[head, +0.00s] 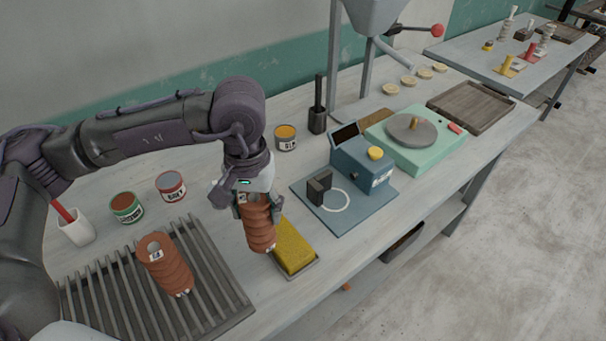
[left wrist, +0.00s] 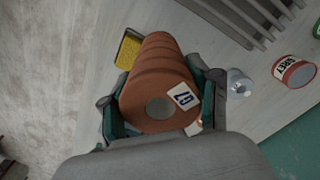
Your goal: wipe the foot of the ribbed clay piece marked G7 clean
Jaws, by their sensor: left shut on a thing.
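My left gripper (head: 258,205) is shut around a ribbed reddish-brown clay piece (head: 259,228), held upright. In the left wrist view the piece (left wrist: 157,72) sits between both fingers (left wrist: 160,98), with a tag that seems to read G7 upside down. Its foot points down, beside the yellow sponge (head: 295,246) in a shallow tray (head: 300,270); I cannot tell whether they touch. The sponge also shows in the left wrist view (left wrist: 128,49). My right gripper is out of view.
Two labelled tins (head: 127,207) (head: 171,187) and a white cup (head: 73,227) stand behind the rack. Another tin (head: 285,137) stands behind my gripper. A blue device (head: 362,165) on a mat (head: 345,222) and a green wheel unit (head: 415,140) stand to the right.

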